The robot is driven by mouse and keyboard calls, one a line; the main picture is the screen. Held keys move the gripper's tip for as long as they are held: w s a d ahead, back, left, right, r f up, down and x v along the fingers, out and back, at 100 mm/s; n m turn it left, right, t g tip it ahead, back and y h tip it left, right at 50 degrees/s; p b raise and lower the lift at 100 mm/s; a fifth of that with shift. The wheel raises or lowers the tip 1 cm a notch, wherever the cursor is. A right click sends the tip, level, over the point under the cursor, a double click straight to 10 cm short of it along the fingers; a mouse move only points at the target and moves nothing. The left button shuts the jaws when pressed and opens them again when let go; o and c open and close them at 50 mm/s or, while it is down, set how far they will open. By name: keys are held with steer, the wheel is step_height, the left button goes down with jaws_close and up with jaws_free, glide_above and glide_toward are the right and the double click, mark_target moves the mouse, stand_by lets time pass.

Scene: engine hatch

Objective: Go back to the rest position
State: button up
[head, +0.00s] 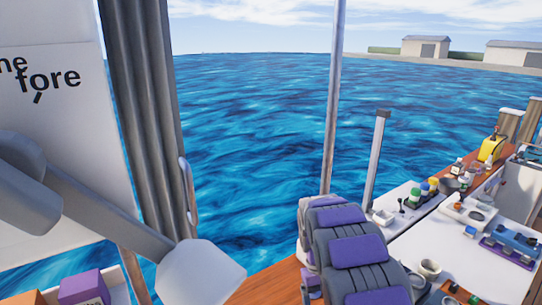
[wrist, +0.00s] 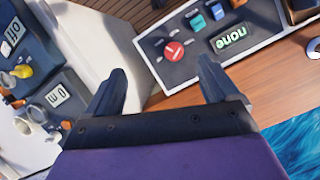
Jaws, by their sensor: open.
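My gripper (wrist: 161,68) shows in the wrist view with its two dark fingers spread wide apart. The space between the fingertips is empty. The fingers appear apart from the panel. In the head view, grey links of my arm (head: 95,205) reach in from the left edge. I cannot make out the fingers there.
Dark instrument boxes (wrist: 62,100) with displays stand at left in the wrist view. In the head view, grey and purple seats (head: 358,252) stand at lower middle. A white counter (head: 440,245) with bottles and small devices is at right. A grey curtain (head: 150,110) and thin pole (head: 331,110) stand upright.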

steer(key=s+d+r+m+b, duration=0.1)
steer(key=s+r, duration=0.4)
steer(key=s, duration=0.3)
steer(key=s+r+b, duration=0.1)
steer(key=s+r, duration=0.4)
steer(key=s, duration=0.2)
steer(key=s+a+m+t+y+b, duration=0.1)
steer(key=s, duration=2)
steer(key=shift+s+a+r+t+y, duration=0.15)
steer(key=shift+s+a+t+y, duration=0.15)
steer(key=shift+t, duration=0.1)
